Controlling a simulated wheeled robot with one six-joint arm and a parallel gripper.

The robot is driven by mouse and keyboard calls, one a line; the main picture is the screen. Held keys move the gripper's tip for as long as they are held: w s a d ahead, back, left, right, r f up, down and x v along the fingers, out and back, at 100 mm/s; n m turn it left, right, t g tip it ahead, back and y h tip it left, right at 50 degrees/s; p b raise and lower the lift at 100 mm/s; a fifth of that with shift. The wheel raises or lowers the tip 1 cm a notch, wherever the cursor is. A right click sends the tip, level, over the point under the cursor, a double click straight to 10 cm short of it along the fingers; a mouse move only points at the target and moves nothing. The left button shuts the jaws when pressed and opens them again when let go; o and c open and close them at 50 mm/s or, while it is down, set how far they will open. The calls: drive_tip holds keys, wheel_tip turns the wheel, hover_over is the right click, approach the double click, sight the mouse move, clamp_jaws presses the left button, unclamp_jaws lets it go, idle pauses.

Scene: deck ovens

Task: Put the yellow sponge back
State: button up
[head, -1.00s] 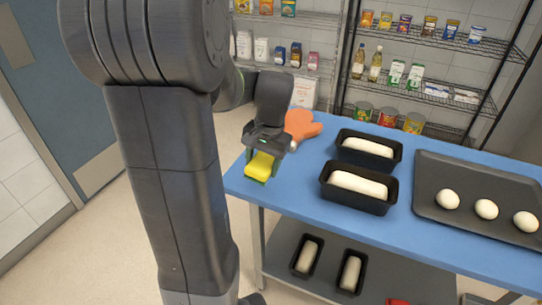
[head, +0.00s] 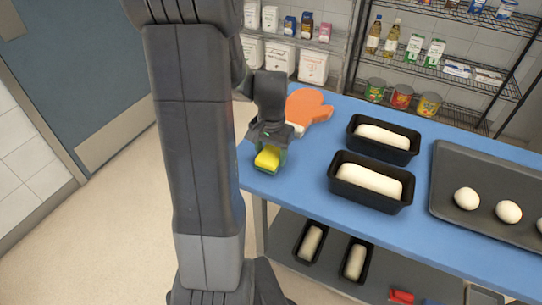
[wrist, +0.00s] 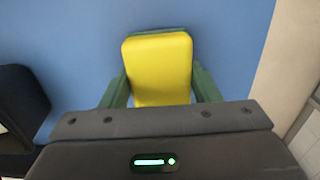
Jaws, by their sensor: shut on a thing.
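The yellow sponge (head: 267,158) is between the fingers of my gripper (head: 269,163) at the left end of the blue table (head: 320,225). In the wrist view the sponge (wrist: 158,68) has a green finger on each side, and my gripper (wrist: 160,88) is shut on it. A dark green layer shows along the sponge's far edge. The blue tabletop is below the sponge; I cannot tell whether they touch.
An orange oven mitt (head: 308,106) lies just behind my gripper. Two black loaf tins with dough, a front one (head: 370,205) and a back one (head: 384,155), stand to the right. A dark tray (head: 445,210) holds white dough balls. The left table edge is close.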

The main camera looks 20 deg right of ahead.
sight(272, 152)
drive_tip(key=shift+f, duration=0.65)
drive_tip(key=o, duration=0.9)
wheel_tip(272, 152, up, 12)
drive_tip(key=shift+d+r+p, duration=0.1)
drive_tip(key=shift+d+p, duration=0.05)
drive_tip(key=shift+p, duration=0.15)
